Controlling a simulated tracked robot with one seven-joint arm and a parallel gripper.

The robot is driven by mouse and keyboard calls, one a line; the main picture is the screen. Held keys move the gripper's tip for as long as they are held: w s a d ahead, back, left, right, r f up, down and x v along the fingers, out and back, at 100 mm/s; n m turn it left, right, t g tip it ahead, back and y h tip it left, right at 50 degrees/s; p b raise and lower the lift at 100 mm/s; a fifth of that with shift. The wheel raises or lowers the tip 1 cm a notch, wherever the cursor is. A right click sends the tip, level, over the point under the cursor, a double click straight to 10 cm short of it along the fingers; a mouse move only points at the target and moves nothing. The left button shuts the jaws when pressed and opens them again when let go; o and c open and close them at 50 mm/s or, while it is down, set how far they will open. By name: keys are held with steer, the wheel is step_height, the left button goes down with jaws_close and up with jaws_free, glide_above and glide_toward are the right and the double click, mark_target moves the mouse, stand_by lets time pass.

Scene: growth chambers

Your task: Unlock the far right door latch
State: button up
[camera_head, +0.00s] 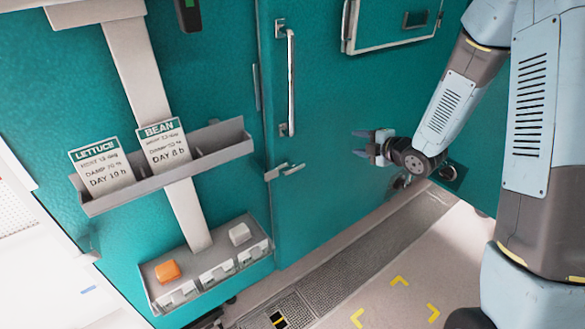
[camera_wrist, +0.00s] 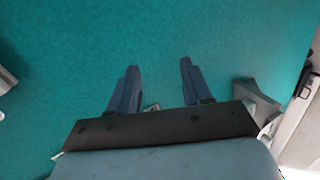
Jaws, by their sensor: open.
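My gripper (camera_head: 371,147) is open and empty in the head view, in front of the teal door (camera_head: 335,110), to the right of its long handle. In the wrist view the two blue fingers (camera_wrist: 159,64) stand apart against a plain teal surface. A small metal latch (camera_head: 283,171) sits below the door handle, left of my gripper and apart from it. A metal fitting (camera_head: 400,182) shows just below my gripper, partly hidden; I cannot tell whether it is a latch. In the wrist view a grey bracket (camera_wrist: 257,98) is beside the right finger.
The vertical handle (camera_head: 290,80) stands out from the door. A grey card shelf (camera_head: 105,200) and a box with an orange button (camera_head: 167,271) are at left. A framed panel (camera_head: 375,45) is above my gripper. Floor with yellow marks (camera_head: 400,281) is clear below.

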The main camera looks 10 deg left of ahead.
steer(key=s+a+f+n+g+y, duration=0.2)
steer(key=s+a+f+n+y, duration=0.15)
steer(key=a+f, duration=0.2)
steer(key=n+g+y, duration=0.2)
steer(key=n+y, duration=0.1)
steer(key=y, duration=0.1)
glide_toward(297, 170)
steer(key=shift+h, duration=0.25)
steer(key=x, duration=1.2)
steer(key=shift+a+r, duration=0.15)
steer(key=shift+r, duration=0.05)
steer(key=shift+w, duration=0.1)
steer(key=shift+c, duration=0.5)
jaws_close()
